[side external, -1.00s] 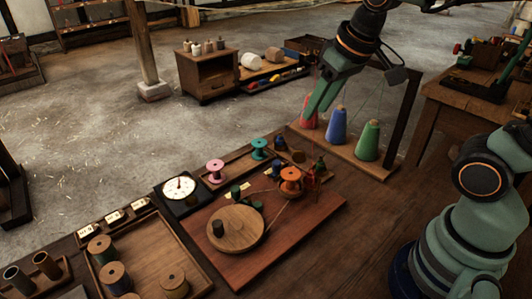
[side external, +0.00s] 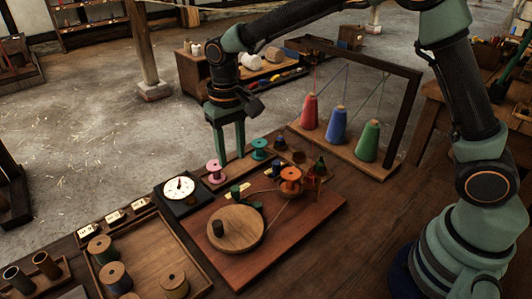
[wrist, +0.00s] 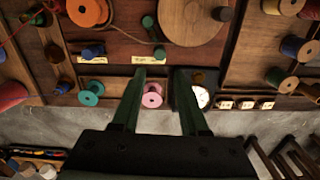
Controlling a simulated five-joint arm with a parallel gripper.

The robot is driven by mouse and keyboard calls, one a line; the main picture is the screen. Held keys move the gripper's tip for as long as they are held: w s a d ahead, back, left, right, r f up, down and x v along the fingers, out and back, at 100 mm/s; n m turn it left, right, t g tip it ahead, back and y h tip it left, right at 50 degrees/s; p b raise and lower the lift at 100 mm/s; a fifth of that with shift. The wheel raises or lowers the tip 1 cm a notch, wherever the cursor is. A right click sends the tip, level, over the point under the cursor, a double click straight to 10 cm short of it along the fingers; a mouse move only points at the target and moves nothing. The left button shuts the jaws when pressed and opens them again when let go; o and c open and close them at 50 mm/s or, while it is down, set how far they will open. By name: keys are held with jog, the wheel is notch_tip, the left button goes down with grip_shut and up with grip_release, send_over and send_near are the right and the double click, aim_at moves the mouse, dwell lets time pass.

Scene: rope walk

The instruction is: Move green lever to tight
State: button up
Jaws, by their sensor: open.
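The green lever (side external: 237,191) is small and sits on the reddish board (side external: 305,224), behind the round wooden disc (side external: 240,232). In the wrist view its green part (wrist: 160,53) lies beside a pale label (wrist: 146,62), whose writing is too small to read. My gripper (side external: 230,157) points down above the back of the board, between the pink spool (side external: 214,171) and the teal spool (side external: 259,149). In the wrist view its fingers (wrist: 161,75) are apart with nothing between the tips, and the lever lies just beyond them. The gripper does not touch the lever.
A dial (side external: 179,187) stands left of the board. An orange spool (side external: 290,177) with a thread sits on the board's right. A dark frame with red, blue and green cones (side external: 367,142) stands behind on the right. A tray (side external: 144,252) of spools is at front left.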

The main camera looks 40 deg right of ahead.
aim_at(236, 187)
jog(key=shift+f, duration=5.4)
jog(key=shift+d, duration=0.2)
jog(key=shift+w+d, duration=0.2)
jog(key=shift+d, duration=1.25)
jog(key=shift+s+d, duration=0.2)
jog(key=shift+d, duration=0.4)
jog(key=shift+s+d, duration=0.15)
jog(key=shift+d, duration=0.4)
jog(key=shift+a, duration=0.2)
jog(key=shift+w, duration=0.1)
